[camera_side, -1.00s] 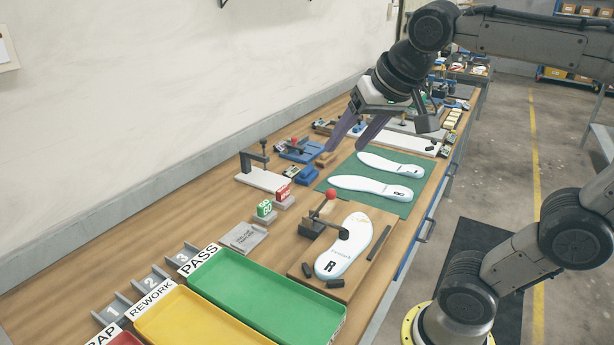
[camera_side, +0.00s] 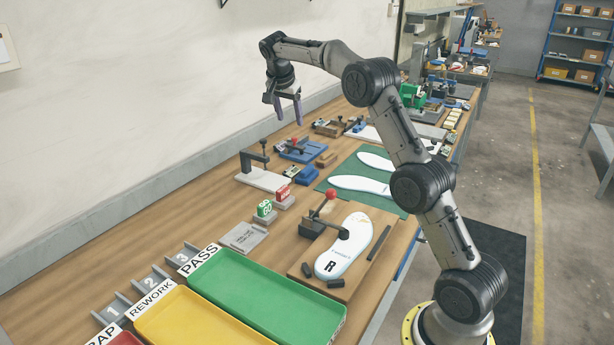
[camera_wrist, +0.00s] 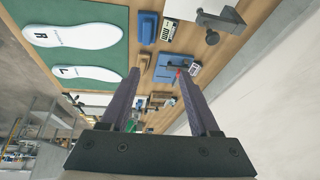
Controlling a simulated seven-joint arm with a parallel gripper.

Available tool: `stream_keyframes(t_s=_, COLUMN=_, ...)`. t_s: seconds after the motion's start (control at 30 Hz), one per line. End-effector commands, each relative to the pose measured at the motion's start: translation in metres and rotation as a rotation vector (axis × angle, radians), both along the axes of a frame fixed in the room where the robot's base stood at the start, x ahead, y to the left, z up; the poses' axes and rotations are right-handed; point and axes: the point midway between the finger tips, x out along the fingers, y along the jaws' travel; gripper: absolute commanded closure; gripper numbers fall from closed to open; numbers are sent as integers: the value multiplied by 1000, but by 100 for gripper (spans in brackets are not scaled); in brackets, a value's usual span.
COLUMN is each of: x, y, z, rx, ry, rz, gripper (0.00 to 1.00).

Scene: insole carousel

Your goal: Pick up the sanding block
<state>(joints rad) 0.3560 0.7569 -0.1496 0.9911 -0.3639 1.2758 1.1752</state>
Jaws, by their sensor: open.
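My gripper (camera_side: 288,121) is open and empty, high above the back of the bench near the wall, its purple fingers pointing down. Its spread fingers also show in the wrist view (camera_wrist: 158,75). A small two-tone blue block (camera_side: 307,176), which looks like the sanding block, lies on the bench left of the green mat. In the wrist view the blue block (camera_wrist: 147,27) lies near the top, beyond the fingertips and apart from them. A brown block (camera_side: 326,159) lies close behind it; I cannot rule it out as the sanding block.
A blue fixture (camera_side: 301,150) and a grey clamp stand (camera_side: 254,162) flank the blue block. White insoles lie on the green mat (camera_side: 328,187). A wooden board (camera_side: 345,290) holds an insole under a red-knobbed clamp. Green tray (camera_side: 265,301) and yellow tray (camera_side: 190,320) stand in front.

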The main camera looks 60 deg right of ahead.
Motion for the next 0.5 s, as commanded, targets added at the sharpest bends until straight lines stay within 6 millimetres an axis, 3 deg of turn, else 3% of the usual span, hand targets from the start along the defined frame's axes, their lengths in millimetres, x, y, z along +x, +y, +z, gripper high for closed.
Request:
stream_keyframes(t_s=0.03, x=3, y=-10, z=-20, rx=8, ry=24, rz=-13, gripper=38)
stream_keyframes(t_s=0.13, x=1, y=-22, z=-51, rx=25, ry=67, rz=-31, gripper=38)
stream_keyframes(t_s=0.5, x=-4, y=-47, z=-107, rx=38, ry=98, rz=-48, gripper=38)
